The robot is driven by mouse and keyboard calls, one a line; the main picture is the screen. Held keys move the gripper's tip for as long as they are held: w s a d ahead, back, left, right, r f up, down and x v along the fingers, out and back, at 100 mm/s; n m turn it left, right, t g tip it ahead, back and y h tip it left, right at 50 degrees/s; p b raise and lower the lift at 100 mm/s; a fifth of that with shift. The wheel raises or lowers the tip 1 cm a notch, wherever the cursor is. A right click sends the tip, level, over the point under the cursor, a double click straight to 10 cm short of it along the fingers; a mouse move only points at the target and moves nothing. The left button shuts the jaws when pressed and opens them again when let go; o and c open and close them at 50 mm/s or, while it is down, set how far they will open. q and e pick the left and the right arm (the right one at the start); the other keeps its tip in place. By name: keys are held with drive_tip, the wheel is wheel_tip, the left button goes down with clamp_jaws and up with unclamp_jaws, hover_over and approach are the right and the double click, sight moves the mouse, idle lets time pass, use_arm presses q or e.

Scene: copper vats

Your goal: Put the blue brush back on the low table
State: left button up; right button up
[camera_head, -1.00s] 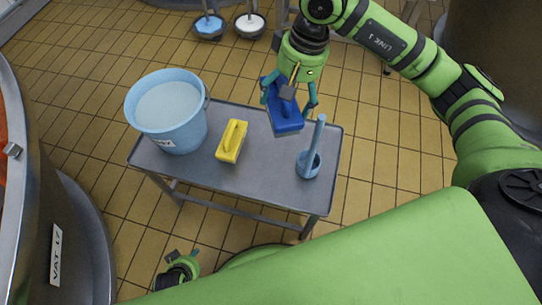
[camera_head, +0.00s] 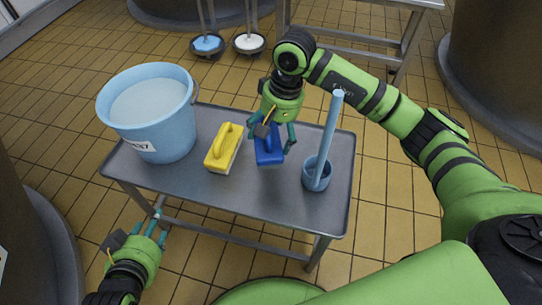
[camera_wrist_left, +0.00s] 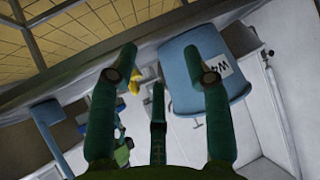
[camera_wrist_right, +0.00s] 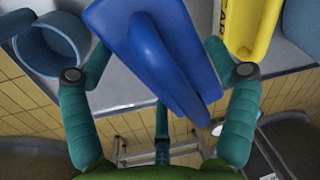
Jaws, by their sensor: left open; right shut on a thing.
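The blue brush (camera_head: 269,150) is at the low table (camera_head: 305,215), right of the yellow brush (camera_head: 223,149). My right gripper (camera_head: 275,142) is shut on the blue brush from above; whether the brush touches the tabletop I cannot tell. In the right wrist view the blue brush (camera_wrist_right: 160,50) fills the space between the fingers. My left gripper (camera_head: 152,222) is open and empty, in front of the table's left front edge. In the left wrist view its fingers (camera_wrist_left: 165,75) are spread.
A light blue bucket (camera_head: 152,118) stands on the table's left end. A blue cup (camera_head: 314,178) with a tall blue handle stands at the right. Two floor brushes (camera_head: 228,44) stand behind. Vats flank the table.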

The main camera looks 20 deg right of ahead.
wheel_tip(320, 180, down, 3)
drive_tip(key=shift+r, duration=0.15)
wheel_tip(320, 180, down, 4)
drive_tip(key=shift+r+b, duration=0.15)
drive_tip(key=shift+b, duration=0.45)
use_arm(q)
drive_tip(key=w+d+r+t+h, duration=0.1)
drive_tip(key=w+d+r+t, duration=0.2)
drive_tip(key=r, duration=0.4)
drive_tip(key=shift+w+r+m+t+h, duration=0.3)
drive_tip(key=shift+r+m+t+h, duration=0.1)
drive_tip(key=shift+t, duration=0.5)
drive_tip(key=shift+d+r, duration=0.1)
drive_tip(key=shift+d, duration=0.05)
use_arm(e)
drive_tip(key=shift+f, duration=0.2)
use_arm(q)
drive_tip(key=shift+d+r+t, duration=0.2)
drive_tip(key=shift+r+t, duration=0.1)
drive_tip(key=shift+r, duration=0.2)
use_arm(e)
drive_tip(key=o, duration=0.9)
use_arm(q)
drive_tip(key=shift+w, duration=0.1)
